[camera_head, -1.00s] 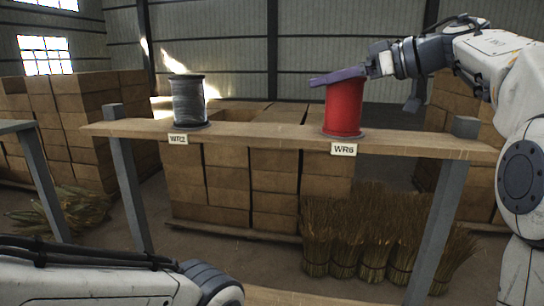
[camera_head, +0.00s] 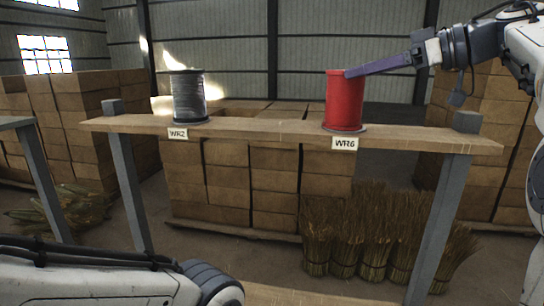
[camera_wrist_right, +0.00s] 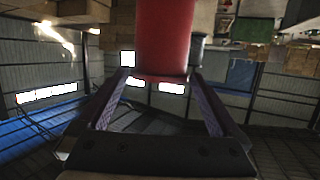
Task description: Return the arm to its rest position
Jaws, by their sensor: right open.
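The right gripper (camera_head: 350,73) is open, its purple fingers pointing left at the top right edge of the red spool (camera_head: 338,100). The spool stands upright on the wooden shelf (camera_head: 250,128) above the label WR6. In the right wrist view the two fingers (camera_wrist_right: 158,74) are spread apart, with the end of the red spool (camera_wrist_right: 163,38) showing between their tips. Nothing is gripped. My right arm comes in from the right edge. Part of my left arm lies at the bottom left; its gripper is out of view.
A grey spool (camera_head: 188,97) stands on the shelf at the left above label WR2. Stacked cardboard boxes (camera_head: 225,185) fill the space behind. Bundles of broom straw (camera_head: 375,235) stand below the shelf. The air above the shelf between the spools is free.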

